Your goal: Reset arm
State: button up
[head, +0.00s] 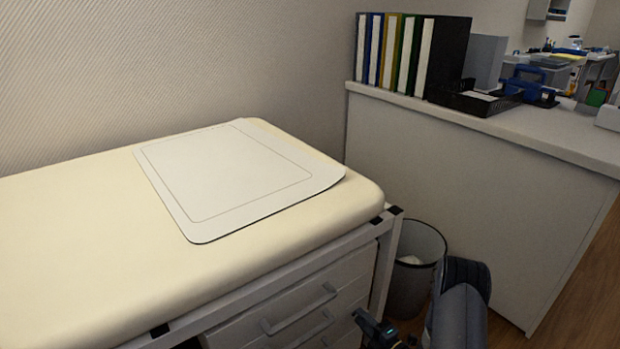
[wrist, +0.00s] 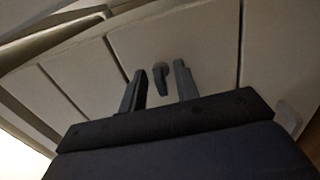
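My gripper (wrist: 160,68) shows in the wrist view with its two dark fingers spread apart. The gap between them is empty; a small grey handle (wrist: 160,80) on a pale panelled front appears in line with the gap, and I cannot tell how far beyond the fingertips it lies. In the head view my dark arm reaches in at the lower right, and part of my gripper (head: 380,332) shows at the bottom edge, beside the white drawers (head: 300,310). The rest of it is cut off by the frame.
A cream padded couch (head: 80,240) with a white mat (head: 225,175) fills the left. A waste bin (head: 425,245) stands behind my arm. A white counter (head: 470,190) with several binders (head: 425,55) and a black tray (head: 475,101) stands at the right.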

jog(key=p+v, duration=0.3)
jog(key=v, duration=0.8)
jog(key=b+x, duration=0.3)
jog(key=x, duration=0.8)
jog(key=shift+f, duration=0.15)
jog(key=n, duration=0.2)
jog(key=shift+r+n, duration=0.2)
jog(key=shift+n, duration=0.2)
jog(key=n+p, duration=0.1)
jog(key=n, duration=0.5)
jog(key=shift+r, duration=0.15)
jog(key=n+p, duration=0.1)
jog(key=n, duration=0.3)
jog(key=shift+a, duration=0.1)
jog(key=shift+s+n+p, duration=0.15)
jog(key=shift+n+p, duration=1)
jog(key=shift+n, duration=1.35)
